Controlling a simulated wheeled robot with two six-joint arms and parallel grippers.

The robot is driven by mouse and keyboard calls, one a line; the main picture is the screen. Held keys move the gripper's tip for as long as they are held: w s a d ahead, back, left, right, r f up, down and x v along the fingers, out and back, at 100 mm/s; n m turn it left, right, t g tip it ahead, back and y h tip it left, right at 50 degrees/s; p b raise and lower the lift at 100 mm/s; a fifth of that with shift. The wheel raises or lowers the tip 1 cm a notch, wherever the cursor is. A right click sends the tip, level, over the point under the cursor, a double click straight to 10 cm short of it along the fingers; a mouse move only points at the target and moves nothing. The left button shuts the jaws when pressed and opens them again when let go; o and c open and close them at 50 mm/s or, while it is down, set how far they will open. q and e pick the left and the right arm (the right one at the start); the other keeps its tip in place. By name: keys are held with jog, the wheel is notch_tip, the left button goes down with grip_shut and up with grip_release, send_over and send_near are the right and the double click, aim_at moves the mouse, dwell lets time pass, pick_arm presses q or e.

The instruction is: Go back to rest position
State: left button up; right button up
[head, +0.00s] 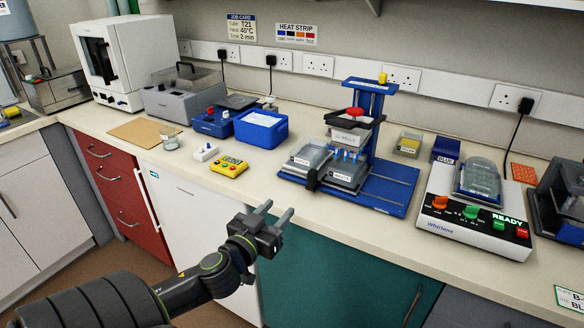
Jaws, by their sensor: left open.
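My left gripper (276,216) is open and empty. Its arm comes in from the lower left, and the two fingers point up and to the right. It hangs in front of the bench's front edge, before the white and teal cabinet fronts, and touches nothing that I can see. My right gripper is not in view.
The bench top (262,181) carries a blue pipetting stand (388,190), a white Whirlene machine (455,235) with a lit READY sign, a yellow timer (229,166), a blue box (261,130) and a cork mat (142,130). The bench's front strip is mostly clear.

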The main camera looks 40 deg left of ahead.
pick_arm(q)
jog(key=s+a+f+g, duration=0.2)
jog(key=f+g, duration=0.1)
jog(key=f, duration=0.8)
jog(key=s+a+f+g+y, duration=0.1)
jog(key=s+a+f+g, duration=0.15)
jog(key=f, duration=0.95)
jog(key=s+a+f+g, duration=0.2)
jog(key=s+f+g, duration=0.1)
jog(key=f, duration=0.8)
jog(key=s+d+f+m+g+h, duration=0.1)
jog(key=s+d+f+g, duration=0.15)
jog(key=s+f, duration=0.55)
jog(key=s+d+f+g+h, duration=0.15)
jog(key=s+d+f, duration=0.35)
jog(key=f, duration=0.5)
jog(key=s+d+f+g, duration=0.2)
jog(key=s+d+f, duration=0.1)
jog(key=s+d, duration=0.2)
jog(key=s+d+f+m+g+h, duration=0.1)
jog(key=s+d+f, duration=0.3)
jog(key=s, duration=0.5)
jog(key=shift+s+d+g, duration=0.4)
jog(key=shift+d+g, duration=0.05)
jog(key=shift+d, duration=0.1)
